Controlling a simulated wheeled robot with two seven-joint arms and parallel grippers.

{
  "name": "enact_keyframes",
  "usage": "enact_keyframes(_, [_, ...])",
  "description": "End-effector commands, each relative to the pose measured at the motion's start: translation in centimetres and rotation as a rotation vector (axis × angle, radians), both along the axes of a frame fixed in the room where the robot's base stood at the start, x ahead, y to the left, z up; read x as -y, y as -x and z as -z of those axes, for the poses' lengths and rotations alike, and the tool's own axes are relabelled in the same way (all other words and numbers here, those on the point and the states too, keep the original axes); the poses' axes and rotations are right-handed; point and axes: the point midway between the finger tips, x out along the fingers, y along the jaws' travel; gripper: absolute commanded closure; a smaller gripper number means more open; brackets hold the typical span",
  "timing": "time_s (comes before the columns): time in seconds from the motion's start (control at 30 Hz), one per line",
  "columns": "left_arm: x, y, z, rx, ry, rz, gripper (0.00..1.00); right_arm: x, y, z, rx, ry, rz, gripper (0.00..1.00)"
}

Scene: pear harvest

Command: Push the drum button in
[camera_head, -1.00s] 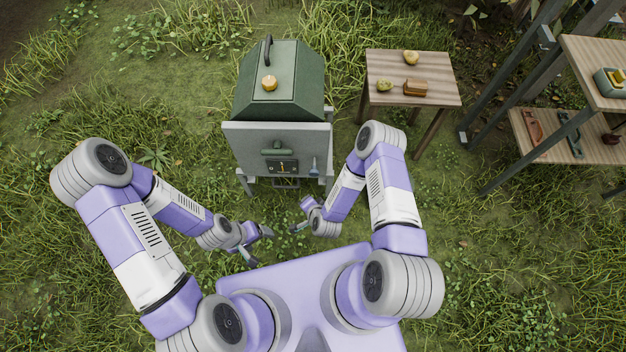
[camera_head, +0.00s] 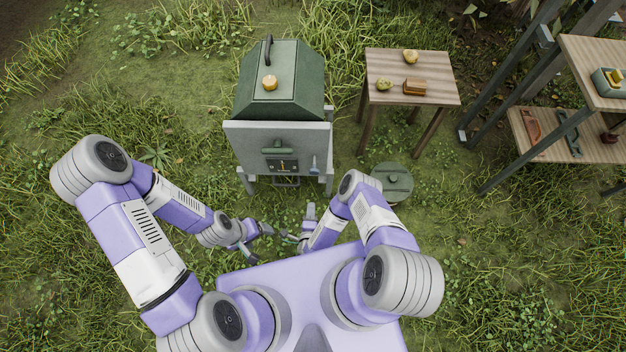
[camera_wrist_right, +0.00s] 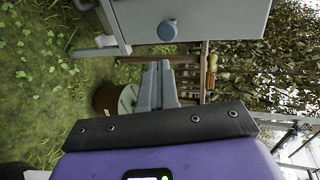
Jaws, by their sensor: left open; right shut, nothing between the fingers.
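I cannot tell for certain which part is the drum button. A round drum with a green lid (camera_head: 392,182) stands on the grass right of the grey cabinet. In the right wrist view the drum (camera_wrist_right: 104,99) has a brown side, and my fingers partly cover it. A blue knob (camera_head: 315,163) sits on the cabinet's front, also seen in the wrist view (camera_wrist_right: 167,30). My right gripper (camera_wrist_right: 158,66) is shut and empty, apart from knob and drum. My left gripper (camera_head: 258,243) is open and empty, low in front of the cabinet.
The grey cabinet (camera_head: 240,140) has a dark green faceted top with an orange-yellow round thing (camera_head: 270,82) on it. A wooden table (camera_head: 436,94) behind the drum holds yellowish fruit and a brown block. Shelves (camera_head: 520,132) stand at right.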

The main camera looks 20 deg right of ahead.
Motion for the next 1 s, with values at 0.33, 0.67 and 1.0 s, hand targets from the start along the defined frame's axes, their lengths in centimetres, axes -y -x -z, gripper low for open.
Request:
enact_keyframes(0.33, [0.0,0.0,4.2,0.0,0.0,0.0,0.25,0.6,-2.1,1.3,0.001,0.001,-0.001,1.0])
enact_keyframes(0.67, [0.0,0.0,7.9,0.0,0.0,0.0,0.25,1.7,-5.3,2.2,0.003,0.002,0.001,1.0])
enact_keyframes(1.0, [0.0,0.0,9.9,0.0,0.0,0.0,0.25,3.5,-11.1,3.4,0.003,0.002,-0.001,1.0])
